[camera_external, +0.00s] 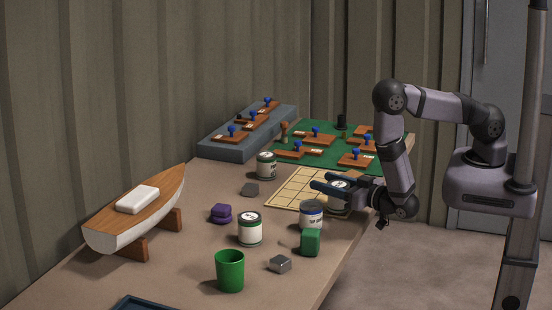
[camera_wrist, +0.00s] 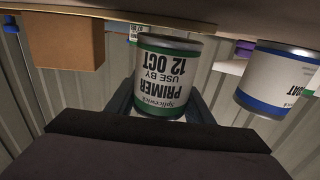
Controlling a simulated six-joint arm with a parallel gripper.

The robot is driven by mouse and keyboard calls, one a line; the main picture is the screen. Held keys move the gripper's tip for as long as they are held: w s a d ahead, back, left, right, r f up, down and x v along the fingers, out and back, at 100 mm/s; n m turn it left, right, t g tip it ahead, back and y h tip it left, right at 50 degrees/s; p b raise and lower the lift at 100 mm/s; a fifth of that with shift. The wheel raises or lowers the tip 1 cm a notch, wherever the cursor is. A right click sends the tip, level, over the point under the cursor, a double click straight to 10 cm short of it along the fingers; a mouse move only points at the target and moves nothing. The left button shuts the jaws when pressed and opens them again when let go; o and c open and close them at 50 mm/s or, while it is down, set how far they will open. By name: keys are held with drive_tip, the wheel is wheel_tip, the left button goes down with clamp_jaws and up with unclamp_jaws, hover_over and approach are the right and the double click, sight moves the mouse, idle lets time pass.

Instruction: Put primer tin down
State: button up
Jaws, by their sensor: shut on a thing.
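The primer tin (camera_wrist: 168,75) has a white label reading "PRIMER USE BY 12 OCT" and green bands; it looks upside down in the wrist view. My gripper (camera_wrist: 160,105) is shut on it, a dark finger at each side. In the external view my gripper (camera_external: 326,184) reaches left over the right part of the gridded cream mat (camera_external: 290,190).
A blue-banded tin (camera_external: 311,215) stands close in front, also in the wrist view (camera_wrist: 275,85). Other tins (camera_external: 249,230) (camera_external: 266,166), a green block (camera_external: 310,243), a green cup (camera_external: 229,271) and a boat model (camera_external: 140,215) share the bench. A green mat (camera_external: 345,133) with wooden pieces lies behind.

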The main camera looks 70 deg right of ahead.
drive_tip(key=shift+f, duration=0.15)
drive_tip(key=shift+f, duration=0.2)
drive_tip(key=o, duration=1.4)
drive_tip(key=shift+b+v, duration=0.8)
drive_tip(key=shift+v, duration=1.05)
drive_tip(key=shift+o, duration=0.4)
drive_tip(key=shift+s+a, duration=0.2)
drive_tip(key=shift+s, duration=0.45)
